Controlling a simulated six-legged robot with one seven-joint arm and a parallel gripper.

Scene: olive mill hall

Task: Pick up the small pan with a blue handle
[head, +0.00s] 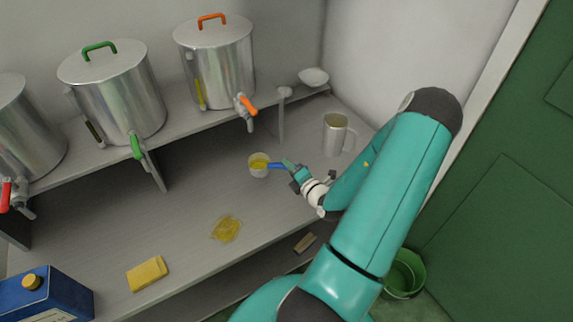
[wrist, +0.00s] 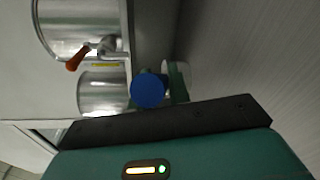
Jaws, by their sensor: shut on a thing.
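The small pan (head: 259,165) is a pale round cup with yellow liquid in it. It looks level, at the middle of the grey worktop in the head view. Its blue handle (head: 277,165) points right, towards my gripper (head: 292,169), which is shut on it. In the wrist view the round blue end of the handle (wrist: 148,90) faces the camera, with part of a green finger beside it. My gripper hides part of the handle. I cannot tell whether the pan touches the worktop or hangs just above it.
A metal mug (head: 338,133) stands right of the pan. A yellow puddle (head: 227,229), a yellow sponge (head: 147,273) and a blue can (head: 45,297) are in front and left.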

